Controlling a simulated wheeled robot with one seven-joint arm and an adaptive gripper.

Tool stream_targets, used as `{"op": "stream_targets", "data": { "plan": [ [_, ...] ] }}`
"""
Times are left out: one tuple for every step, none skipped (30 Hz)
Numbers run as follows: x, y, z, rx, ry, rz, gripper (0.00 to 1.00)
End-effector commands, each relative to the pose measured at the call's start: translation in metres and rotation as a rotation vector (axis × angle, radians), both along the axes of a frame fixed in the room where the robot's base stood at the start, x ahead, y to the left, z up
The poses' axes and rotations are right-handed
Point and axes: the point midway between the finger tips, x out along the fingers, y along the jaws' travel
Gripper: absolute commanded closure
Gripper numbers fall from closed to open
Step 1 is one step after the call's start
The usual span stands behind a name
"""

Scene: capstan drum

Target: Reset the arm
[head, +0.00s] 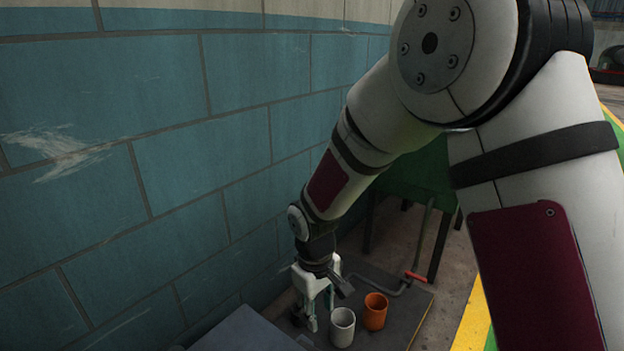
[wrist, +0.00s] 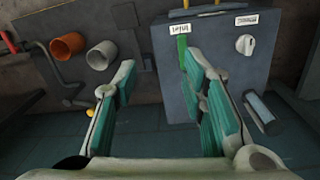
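My gripper (head: 320,308) hangs low beside the blue block wall, at the end of my bent arm. In the wrist view its two teal-padded fingers (wrist: 158,68) stand well apart, with nothing seen held between them. In the head view it is just left of a white cup (head: 342,329) and an orange cup (head: 375,311). I cannot tell whether it touches anything there.
Both cups are on a dark board (head: 408,326), near a crank with a red handle (head: 415,276). A green table (head: 425,180) stands behind. In the wrist view a grey box (wrist: 215,50) carries labels and a white knob (wrist: 245,44). A cylinder (wrist: 262,112) is beside it.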

Motion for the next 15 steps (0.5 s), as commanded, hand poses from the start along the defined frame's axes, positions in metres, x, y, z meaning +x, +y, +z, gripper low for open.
{"op": "stream_targets", "data": {
  "plan": [
    [-0.005,-0.014,0.024,-0.005,-0.012,-0.038,0.62],
    [-0.008,-0.022,0.036,-0.01,-0.014,-0.058,0.62],
    [-0.014,-0.032,0.051,-0.016,-0.018,-0.085,0.62],
    [-0.019,-0.04,0.062,-0.019,-0.021,-0.105,0.62],
    [-0.024,-0.047,0.073,-0.022,-0.021,-0.127,0.62],
    [-0.032,-0.057,0.087,-0.026,-0.024,-0.156,0.62],
    [-0.038,-0.064,0.096,-0.028,-0.025,-0.178,0.62],
    [-0.045,-0.071,0.106,-0.031,-0.027,-0.2,0.62],
    [-0.054,-0.081,0.118,-0.033,-0.028,-0.227,0.62],
    [-0.062,-0.087,0.127,-0.034,-0.03,-0.248,0.62],
    [-0.069,-0.094,0.135,-0.034,-0.031,-0.269,0.62],
    [-0.08,-0.102,0.146,-0.035,-0.032,-0.299,0.62],
    [-0.089,-0.108,0.153,-0.035,-0.032,-0.32,0.62],
    [-0.097,-0.114,0.161,-0.035,-0.034,-0.342,0.62],
    [-0.109,-0.122,0.169,-0.035,-0.033,-0.37,0.62]
  ]
}}
